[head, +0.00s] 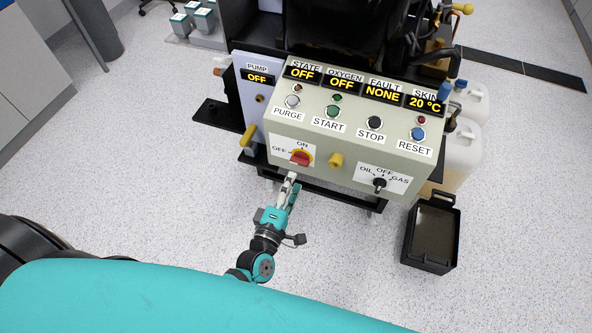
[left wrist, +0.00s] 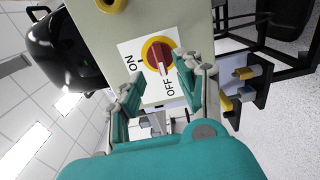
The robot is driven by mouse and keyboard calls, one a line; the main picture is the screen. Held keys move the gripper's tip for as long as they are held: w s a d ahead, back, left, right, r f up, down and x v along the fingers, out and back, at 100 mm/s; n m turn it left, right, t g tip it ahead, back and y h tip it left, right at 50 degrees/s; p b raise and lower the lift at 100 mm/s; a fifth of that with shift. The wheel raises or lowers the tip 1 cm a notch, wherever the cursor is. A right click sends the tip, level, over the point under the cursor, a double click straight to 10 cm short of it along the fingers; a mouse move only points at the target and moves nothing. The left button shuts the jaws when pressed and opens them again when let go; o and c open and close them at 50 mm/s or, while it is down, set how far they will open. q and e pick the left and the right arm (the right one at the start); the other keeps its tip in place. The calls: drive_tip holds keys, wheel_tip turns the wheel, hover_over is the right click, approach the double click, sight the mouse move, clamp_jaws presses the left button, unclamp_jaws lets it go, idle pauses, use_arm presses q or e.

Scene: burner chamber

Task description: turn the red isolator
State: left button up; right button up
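The red isolator (head: 300,158) is a red knob on a yellow round plate, at the lower left of the beige control panel's front. Its white label reads ON at the top and OFF at the left. In the left wrist view the isolator (left wrist: 158,58) shows close up, with its handle's pale mark toward OFF. My left gripper (head: 291,181) is just below and in front of the isolator. In the left wrist view my left gripper (left wrist: 158,86) is open, its fingers apart with nothing between them, short of the knob. My right gripper is not in view.
The panel (head: 230,146) also bears a yellow knob (head: 336,160) and a black OIL/OFF/GAS selector (head: 379,184). Push buttons and displays line its top; PUMP, STATE and OXYGEN read OFF. A black bin (head: 432,234) stands on the floor at right.

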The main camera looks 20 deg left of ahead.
use_arm(q)
drive_tip(key=s, duration=0.6)
drive_tip(key=shift+s, duration=0.15)
drive_tip(key=shift+a, duration=0.1)
drive_tip(key=s+f+m+g+h+p, duration=0.1)
drive_tip(key=s+f+m+g, duration=0.25)
drive_tip(key=f, duration=0.45)
drive_tip(key=s+a+f+m+g+p, duration=0.1)
drive_tip(key=s+f+m+g, duration=0.1)
drive_tip(key=s+f+m, duration=0.45)
drive_tip(key=s+f+m+g+h+p, duration=0.1)
drive_tip(key=f+m+g, duration=0.15)
drive_tip(key=f, duration=0.65)
drive_tip(key=s+a+f+m+g+y, duration=0.1)
drive_tip(key=s+a+f+m+g, duration=0.1)
drive_tip(key=s, duration=0.4)
drive_tip(key=s+a+f+m+g+p, duration=0.1)
drive_tip(key=s+a+f+m+g, duration=0.2)
drive_tip(key=s, duration=0.4)
drive_tip(key=s+a+f+m+g+y+p, duration=0.1)
drive_tip(key=s+a+f+m+g, duration=0.1)
drive_tip(key=s, duration=0.5)
wheel_tip(320, 180, down, 4)
drive_tip(key=shift+a+r+m+g+y, duration=0.25)
drive_tip(key=shift+m+g, duration=0.2)
drive_tip(key=shift+g, duration=0.55)
